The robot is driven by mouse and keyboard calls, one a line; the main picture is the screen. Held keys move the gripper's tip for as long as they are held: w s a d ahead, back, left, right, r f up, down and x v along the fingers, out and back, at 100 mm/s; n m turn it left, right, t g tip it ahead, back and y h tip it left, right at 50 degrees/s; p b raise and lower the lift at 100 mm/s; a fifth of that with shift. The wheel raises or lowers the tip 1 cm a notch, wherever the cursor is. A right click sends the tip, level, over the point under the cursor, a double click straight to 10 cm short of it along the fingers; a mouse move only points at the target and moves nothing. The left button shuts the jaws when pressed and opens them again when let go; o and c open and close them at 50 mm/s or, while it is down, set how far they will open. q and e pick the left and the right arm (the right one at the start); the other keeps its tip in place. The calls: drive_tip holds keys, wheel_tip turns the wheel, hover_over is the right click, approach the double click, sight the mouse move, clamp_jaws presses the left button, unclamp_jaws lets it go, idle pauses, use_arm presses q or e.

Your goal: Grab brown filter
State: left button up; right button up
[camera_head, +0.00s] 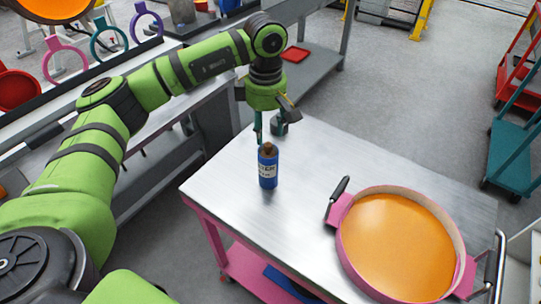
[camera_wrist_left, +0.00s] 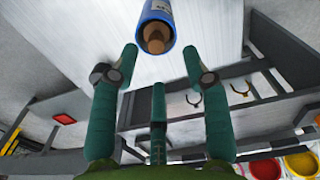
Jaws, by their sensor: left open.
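No separate brown filter can be made out. The brown thing near my gripper is the brown cap (camera_head: 269,149) on a blue bottle (camera_head: 268,172) with a white label. The bottle stands upright on the metal-topped cart (camera_head: 305,150). In the left wrist view the blue bottle (camera_wrist_left: 148,18) and its brown cap (camera_wrist_left: 154,40) show at the top, just beyond the fingertips. My left gripper (camera_head: 268,136) is open and empty, with its teal fingers (camera_wrist_left: 160,62) spread. It is beside and behind the cap in the head view; contact cannot be told. My right gripper is out of view.
A large pink pan (camera_head: 347,245) with an orange inside sits at the cart's right end. A black handle (camera_head: 340,187) is at its left. Grey workbenches (camera_head: 190,98) stand behind my left arm. A teal trolley (camera_head: 513,155) stands at right. The cart top behind the bottle is clear.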

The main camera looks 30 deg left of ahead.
sight(268, 144)
use_arm(q)
wheel_tip(268, 144, down, 4)
drive_tip(key=shift+w+r+p, duration=0.15)
drive_tip(key=shift+r+p, duration=0.05)
drive_tip(key=shift+p, duration=0.9)
drive_tip(key=shift+w+d+f, duration=0.1)
drive_tip(key=shift+f, duration=0.55)
clamp_jaws()
drive_tip(key=shift+r, duration=0.1)
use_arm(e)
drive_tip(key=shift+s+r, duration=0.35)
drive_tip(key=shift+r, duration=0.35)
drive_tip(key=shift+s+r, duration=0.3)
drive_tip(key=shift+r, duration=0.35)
